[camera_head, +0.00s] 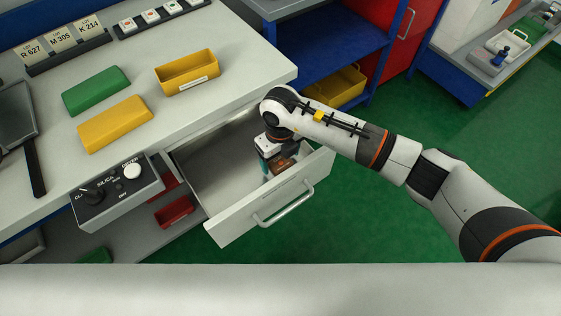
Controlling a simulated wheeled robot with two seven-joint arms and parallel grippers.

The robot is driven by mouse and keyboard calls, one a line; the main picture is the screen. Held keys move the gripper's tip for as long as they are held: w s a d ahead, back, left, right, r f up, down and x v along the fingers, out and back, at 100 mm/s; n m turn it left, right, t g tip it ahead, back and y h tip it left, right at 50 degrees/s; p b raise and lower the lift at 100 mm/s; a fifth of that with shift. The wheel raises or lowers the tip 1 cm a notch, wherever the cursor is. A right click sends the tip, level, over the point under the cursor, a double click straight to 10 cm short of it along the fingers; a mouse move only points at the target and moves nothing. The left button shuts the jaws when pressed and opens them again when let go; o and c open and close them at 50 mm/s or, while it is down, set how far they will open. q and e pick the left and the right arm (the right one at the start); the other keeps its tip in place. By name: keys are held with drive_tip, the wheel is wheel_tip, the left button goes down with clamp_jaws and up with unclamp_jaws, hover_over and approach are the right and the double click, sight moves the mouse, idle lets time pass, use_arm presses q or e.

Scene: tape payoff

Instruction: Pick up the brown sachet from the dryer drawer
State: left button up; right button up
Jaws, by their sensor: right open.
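The dryer drawer (224,220) is pulled out from under the white bench, with a bar handle on its front. The brown sachet (284,164) lies in the drawer's right front part, partly covered by my gripper. My right gripper (273,170) reaches down into the drawer right at the sachet, its fingers mostly hidden by its own body. It is open; I cannot tell whether the fingers touch the sachet. My left gripper is not in view.
On the bench lie a green block (96,91), a yellow block (114,123) and a yellow tray (187,73). A control box (117,193) with knobs sits left of the drawer. The drawer walls surround my right gripper. Blue shelving (330,45) stands behind.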

drive_tip(key=shift+f, duration=0.75)
drive_tip(key=c, duration=1.1)
drive_tip(key=shift+o, duration=0.2)
drive_tip(key=shift+r, duration=0.15)
